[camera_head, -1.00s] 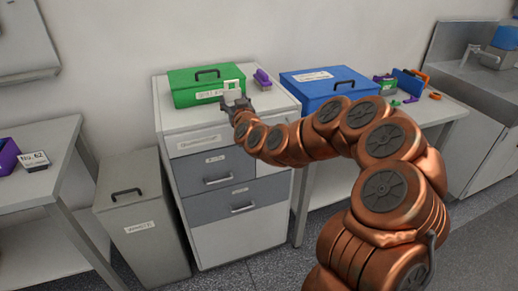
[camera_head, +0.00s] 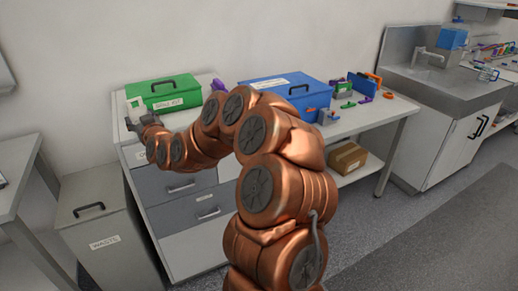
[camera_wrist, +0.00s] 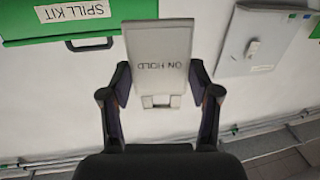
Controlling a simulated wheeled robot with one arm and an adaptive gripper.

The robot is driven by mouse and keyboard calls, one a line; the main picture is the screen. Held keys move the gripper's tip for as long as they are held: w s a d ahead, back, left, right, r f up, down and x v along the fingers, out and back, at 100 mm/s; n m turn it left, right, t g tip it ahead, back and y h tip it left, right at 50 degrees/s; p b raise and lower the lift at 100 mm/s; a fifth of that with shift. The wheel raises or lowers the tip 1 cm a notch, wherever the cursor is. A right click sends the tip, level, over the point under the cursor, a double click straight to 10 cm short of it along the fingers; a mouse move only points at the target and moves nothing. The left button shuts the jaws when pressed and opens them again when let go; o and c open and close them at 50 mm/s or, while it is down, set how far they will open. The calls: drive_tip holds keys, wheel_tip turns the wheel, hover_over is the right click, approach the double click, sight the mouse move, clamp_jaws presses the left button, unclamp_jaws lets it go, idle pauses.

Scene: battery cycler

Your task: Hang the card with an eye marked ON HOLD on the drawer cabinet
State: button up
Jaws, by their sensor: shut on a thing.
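The card marked ON HOLD (camera_wrist: 158,88) is a pale plate, its text upside down in the wrist view. A small eye shows at its edge nearest my palm. My gripper (camera_wrist: 160,86) is shut on the card, one finger on each side. In the head view my gripper (camera_head: 144,120) is over the left part of the drawer cabinet (camera_head: 172,188), in front of the green box. The cabinet has a pale top and grey drawers with bar handles. My arm hides part of its front, and I cannot see a hook there.
The green SPILL KIT box (camera_head: 172,92) stands on the cabinet, with a purple item (camera_head: 218,85) beside it. A WASTE bin (camera_head: 105,225) stands left of the cabinet. A blue box (camera_head: 290,92) is on the bench to the right. The floor at right is clear.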

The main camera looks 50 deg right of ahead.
drive_tip(key=s+d+f+h+b, duration=0.1)
drive_tip(key=s+d+f, duration=0.3)
drive_tip(key=s+d, duration=0.3)
drive_tip(key=s+d+f+h+b, duration=0.1)
drive_tip(key=s+d+f, duration=0.4)
drive_tip(key=d, duration=0.8)
drive_tip(key=s+d+f+h, duration=0.1)
drive_tip(key=s+d+f, duration=0.4)
drive_tip(key=s+d, duration=0.5)
drive_tip(key=shift+s+f+g+b, duration=0.25)
drive_tip(key=shift+s+g+b, duration=0.15)
drive_tip(key=shift+w, duration=0.1)
drive_tip(key=f+x, duration=0.1)
drive_tip(key=x, duration=0.8)
drive_tip(key=shift+f, duration=0.35)
drive_tip(key=shift+d, duration=0.1)
